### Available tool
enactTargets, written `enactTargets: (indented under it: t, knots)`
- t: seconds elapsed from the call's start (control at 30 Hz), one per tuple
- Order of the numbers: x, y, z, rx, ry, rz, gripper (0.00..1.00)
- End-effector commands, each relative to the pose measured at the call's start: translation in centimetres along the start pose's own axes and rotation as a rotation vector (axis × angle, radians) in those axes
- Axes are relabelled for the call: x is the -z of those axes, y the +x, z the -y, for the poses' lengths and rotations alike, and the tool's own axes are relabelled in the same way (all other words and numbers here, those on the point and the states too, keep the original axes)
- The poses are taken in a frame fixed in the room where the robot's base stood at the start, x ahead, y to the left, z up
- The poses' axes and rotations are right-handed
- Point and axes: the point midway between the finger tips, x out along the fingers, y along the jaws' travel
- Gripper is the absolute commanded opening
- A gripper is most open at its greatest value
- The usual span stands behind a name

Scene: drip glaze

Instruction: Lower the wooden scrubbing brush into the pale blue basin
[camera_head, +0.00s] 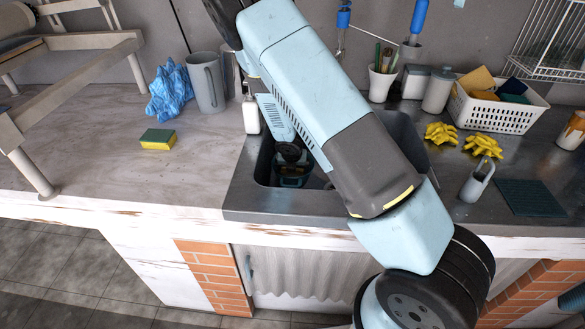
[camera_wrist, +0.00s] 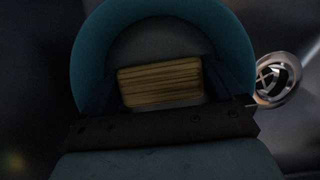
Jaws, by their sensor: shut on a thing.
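In the wrist view my gripper (camera_wrist: 160,85) is shut on the wooden scrubbing brush (camera_wrist: 160,80), a brown grained block between two dark blue fingers. Behind it is a round blue rim, the basin (camera_wrist: 84,52), with a grey inside. The brush lies within the outline of this rim. The view is dark, and I cannot tell whether the brush touches the bottom. In the head view, my arm crosses in front of the sink and hides most of its inside. Dark and teal parts show low in the sink, but I cannot separate gripper from basin there.
The metal sink (camera_head: 262,180) has a drain (camera_wrist: 278,80) right of the basin. A yellow-green sponge (camera_head: 158,139), blue cloth (camera_head: 170,92) and grey pitcher (camera_head: 207,84) stand left. A white bottle (camera_head: 250,116) stands behind the sink.

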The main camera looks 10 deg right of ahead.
Motion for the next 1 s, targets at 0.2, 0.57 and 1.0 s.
enactTargets:
  t: [0.2, 0.57, 1.0]
  knots:
    - [0.1, 0.2, 0.0, 0.0, 0.0, 0.0, 0.64]
    - [0.1, 0.3, 0.0, 0.0, 0.0, 0.0, 1.0]
    - [0.0, -2.1, 0.0, -0.001, 0.002, 0.001, 1.0]
